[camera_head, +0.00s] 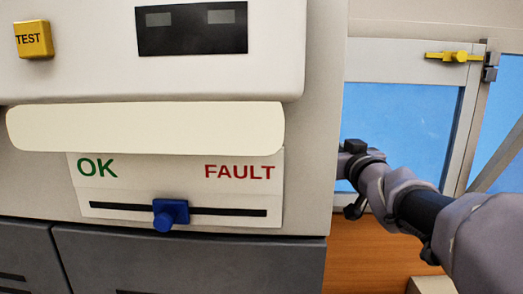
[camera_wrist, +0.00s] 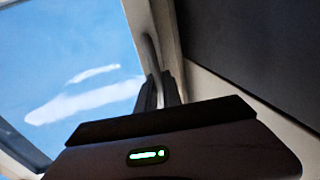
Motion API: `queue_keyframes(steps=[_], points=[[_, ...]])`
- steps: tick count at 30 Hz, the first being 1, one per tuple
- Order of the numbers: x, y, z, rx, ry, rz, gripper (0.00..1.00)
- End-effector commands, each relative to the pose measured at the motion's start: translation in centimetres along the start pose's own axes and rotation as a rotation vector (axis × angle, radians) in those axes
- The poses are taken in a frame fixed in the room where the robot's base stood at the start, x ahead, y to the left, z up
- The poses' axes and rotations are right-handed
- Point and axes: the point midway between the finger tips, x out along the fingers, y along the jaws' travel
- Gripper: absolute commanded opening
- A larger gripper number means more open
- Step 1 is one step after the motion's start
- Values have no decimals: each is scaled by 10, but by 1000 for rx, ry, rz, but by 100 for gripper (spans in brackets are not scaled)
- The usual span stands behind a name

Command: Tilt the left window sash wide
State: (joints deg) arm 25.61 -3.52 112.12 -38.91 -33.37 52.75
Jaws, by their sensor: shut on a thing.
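The window sash (camera_head: 400,74) with a pale grey frame and blue sky in its glass stands at right in the head view, partly hidden by the cabinet and my arm. A yellow handle (camera_head: 455,57) lies level at its top right corner. In the wrist view the glass (camera_wrist: 80,70) fills the left side, beside a pale frame. My gripper (camera_wrist: 160,80) has its dark fingers shut on a slim grey handle (camera_wrist: 151,52) along that frame. In the head view my gripper's fingers are hidden behind the cabinet's edge. How far the sash is tilted is unclear.
A large pale cabinet (camera_head: 325,120) fills the left and middle of the head view, close beside my wrist. It bears a yellow TEST button (camera_head: 33,39) and a blue slider (camera_head: 170,213) between OK and FAULT. A dark surface (camera_wrist: 260,50) is at right in the wrist view.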

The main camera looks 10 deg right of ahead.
Motion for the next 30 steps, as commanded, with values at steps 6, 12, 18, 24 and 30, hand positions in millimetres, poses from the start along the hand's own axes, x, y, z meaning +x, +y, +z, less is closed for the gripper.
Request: queue_keyframes(steps=[6,12,18,24,30], points=[[-21,-4,27,-27,118,-1,0],[-39,-8,37,-49,229,-2,0],[-53,-10,43,-65,320,-2,0],[-59,-12,39,-73,359,-1,0],[-60,-12,36,-74,361,-1,0]])
